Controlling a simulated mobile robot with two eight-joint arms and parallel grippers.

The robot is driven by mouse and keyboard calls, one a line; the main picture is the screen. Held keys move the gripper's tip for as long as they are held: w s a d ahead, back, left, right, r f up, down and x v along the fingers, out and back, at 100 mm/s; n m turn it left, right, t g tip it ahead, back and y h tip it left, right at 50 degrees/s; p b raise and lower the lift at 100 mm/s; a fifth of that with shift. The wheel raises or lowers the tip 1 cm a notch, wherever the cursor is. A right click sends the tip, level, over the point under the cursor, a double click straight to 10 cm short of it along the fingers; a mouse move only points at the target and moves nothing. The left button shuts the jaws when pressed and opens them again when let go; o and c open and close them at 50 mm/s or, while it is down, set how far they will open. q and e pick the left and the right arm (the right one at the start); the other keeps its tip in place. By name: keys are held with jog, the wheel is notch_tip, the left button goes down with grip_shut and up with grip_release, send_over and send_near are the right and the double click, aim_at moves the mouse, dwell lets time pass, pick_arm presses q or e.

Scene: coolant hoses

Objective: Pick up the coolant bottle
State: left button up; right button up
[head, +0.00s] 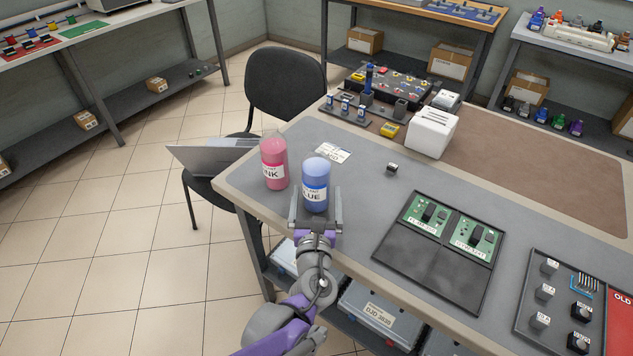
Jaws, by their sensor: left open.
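Two coolant bottles stand upright at the left end of the grey table (370,205). The pink bottle (273,160) has a white label ending in "NK". The blue bottle (316,172) stands just to its right, with a label reading "LUE". My left gripper (317,196) is open at the blue bottle's lower part, with one finger on either side of it. I cannot tell whether the fingers touch it. The pink bottle is outside the fingers, to their left. My right gripper is not in view.
A white card (332,152) and a small dark part (392,168) lie behind the bottles. A black tray with green boards (425,214) lies to the right. A white device (433,132) stands farther back. A chair (284,85) is beyond the table's left edge.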

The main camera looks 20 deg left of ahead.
pick_arm(q)
jog(key=x, duration=0.5)
jog(key=shift+w+a+r+b, duration=0.15)
jog(key=shift+w+r+b, duration=0.1)
jog(key=shift+b, duration=0.15)
jog(key=c, duration=1.4)
